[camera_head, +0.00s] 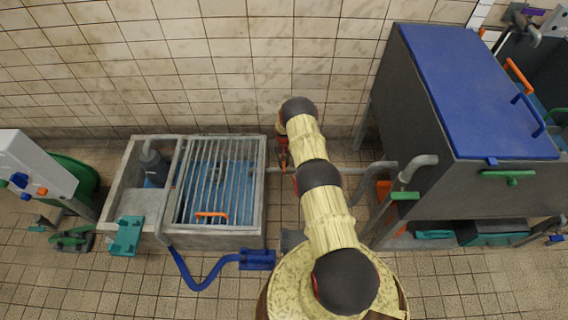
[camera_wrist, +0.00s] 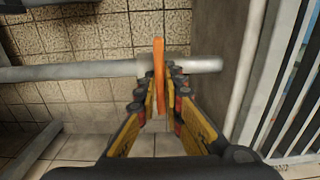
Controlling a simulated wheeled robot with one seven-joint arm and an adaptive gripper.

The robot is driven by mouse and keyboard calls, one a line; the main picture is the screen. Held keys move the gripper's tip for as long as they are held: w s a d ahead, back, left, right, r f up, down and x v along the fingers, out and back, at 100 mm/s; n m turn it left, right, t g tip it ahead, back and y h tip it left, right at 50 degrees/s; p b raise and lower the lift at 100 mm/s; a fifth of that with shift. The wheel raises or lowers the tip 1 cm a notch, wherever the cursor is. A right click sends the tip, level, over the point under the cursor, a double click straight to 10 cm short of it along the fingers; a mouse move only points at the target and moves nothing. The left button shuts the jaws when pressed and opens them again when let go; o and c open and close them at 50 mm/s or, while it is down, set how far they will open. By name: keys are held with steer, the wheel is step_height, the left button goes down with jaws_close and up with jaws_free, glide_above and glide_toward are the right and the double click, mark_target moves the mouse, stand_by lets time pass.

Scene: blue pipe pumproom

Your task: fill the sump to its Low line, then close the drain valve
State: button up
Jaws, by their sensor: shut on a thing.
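The sump (camera_head: 266,208) is a grey rectangular basin on the floor at left centre, with a barred grate over blue water. Its level line cannot be made out. A grey pipe (camera_head: 340,171) runs from the sump's right side towards the blue-lidded tank. In the wrist view the pipe (camera_wrist: 85,71) crosses the picture, with an orange lever (camera_wrist: 159,70) standing across it, which looks like the drain valve's handle. My gripper (camera_wrist: 164,88) is shut on this lever, its fingers on both sides. In the head view my gripper (camera_head: 283,160) is small beside the sump's right wall.
A grey cabinet (camera_head: 35,170) and a green reel (camera_head: 75,180) stand at the left.

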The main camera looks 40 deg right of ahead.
mark_target(284, 163)
jaws_close()
steer(key=shift+n, duration=2)
steer(key=o, duration=0.7)
jaws_free()
step_height(284, 163, up, 12)
